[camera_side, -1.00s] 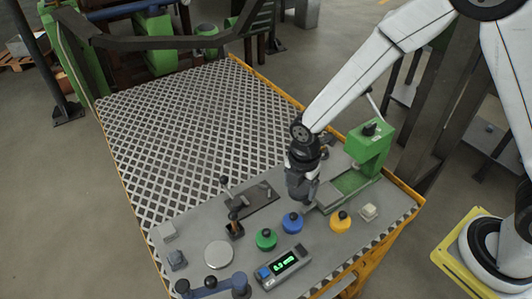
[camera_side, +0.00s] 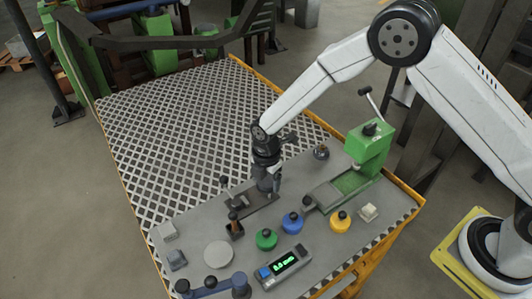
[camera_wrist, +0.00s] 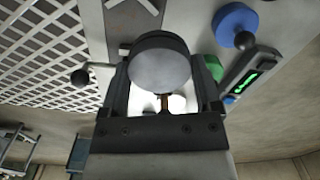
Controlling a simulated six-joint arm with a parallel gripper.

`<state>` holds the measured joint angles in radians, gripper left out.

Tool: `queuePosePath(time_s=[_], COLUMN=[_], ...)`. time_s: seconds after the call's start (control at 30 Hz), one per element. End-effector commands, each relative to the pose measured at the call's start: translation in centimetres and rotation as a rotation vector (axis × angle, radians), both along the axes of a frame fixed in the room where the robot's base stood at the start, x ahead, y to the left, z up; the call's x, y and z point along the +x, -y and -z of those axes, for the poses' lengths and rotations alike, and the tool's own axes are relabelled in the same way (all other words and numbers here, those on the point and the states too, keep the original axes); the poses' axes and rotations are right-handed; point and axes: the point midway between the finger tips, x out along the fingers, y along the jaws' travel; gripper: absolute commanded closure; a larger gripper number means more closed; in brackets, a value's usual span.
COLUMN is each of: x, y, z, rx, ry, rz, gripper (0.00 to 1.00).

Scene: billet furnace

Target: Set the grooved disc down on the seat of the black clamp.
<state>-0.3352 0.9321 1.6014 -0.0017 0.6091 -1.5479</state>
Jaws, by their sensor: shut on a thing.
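The grooved disc (camera_wrist: 160,62) is a grey round piece between the two fingers of my gripper (camera_wrist: 163,100) in the wrist view; its groove does not show clearly. In the side view my gripper (camera_side: 267,188) points down over the black clamp (camera_side: 250,208), a dark plate with a ball-ended lever. The clamp's lever knob also shows in the wrist view (camera_wrist: 80,77), left of the held disc. The gripper and disc hide the clamp's seat, and I cannot tell whether the disc touches it.
Green (camera_side: 266,239), blue (camera_side: 292,222) and yellow (camera_side: 340,222) knobbed pieces stand to the front. A display box (camera_side: 285,267) and a pale round plate (camera_side: 218,254) lie near the front edge. A green press (camera_side: 370,152) stands at right. The patterned tabletop (camera_side: 190,120) behind is clear.

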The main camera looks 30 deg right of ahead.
Motion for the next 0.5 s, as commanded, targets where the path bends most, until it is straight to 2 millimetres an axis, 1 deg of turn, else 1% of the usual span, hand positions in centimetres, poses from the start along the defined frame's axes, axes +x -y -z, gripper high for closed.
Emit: queuePosePath(time_s=[0.03,0.23,0.4,0.5], x=[0.5,2.0,2.9,3.1], y=[-0.1,-0.6,-0.8,-0.9], z=[0.6,2.4,3.4,3.6], rx=[0.000,0.001,0.001,0.001], ry=[0.001,0.003,0.003,0.004], rz=[0.000,0.000,0.000,0.000], gripper=[1.00,1.00,1.00,1.00])
